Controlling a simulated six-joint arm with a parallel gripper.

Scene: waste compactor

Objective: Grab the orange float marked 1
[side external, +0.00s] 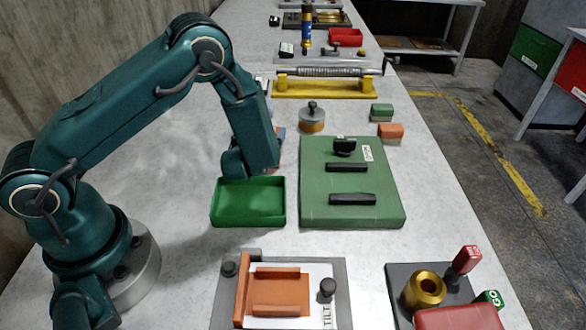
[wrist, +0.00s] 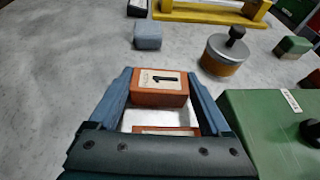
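The orange float (wrist: 162,88) has a pale label reading 1 facing my wrist camera. My gripper (wrist: 160,73) has a blue finger on each side of it. The fingers stand apart, with the float between them. Little or no gap shows at its sides, so I cannot tell whether they press on it. A white area and a strip of orange show nearer the palm. In the side external view my gripper hangs behind the green tray (side external: 248,203), and my arm hides most of the float.
A green board (side external: 320,210) with black handles lies to the right. A blue-grey block (wrist: 148,36) and a round orange-banded weight (side external: 312,118) stand beyond. Green (side external: 382,111) and orange (side external: 390,132) blocks lie farther right. Bare table lies left of my gripper in the wrist view.

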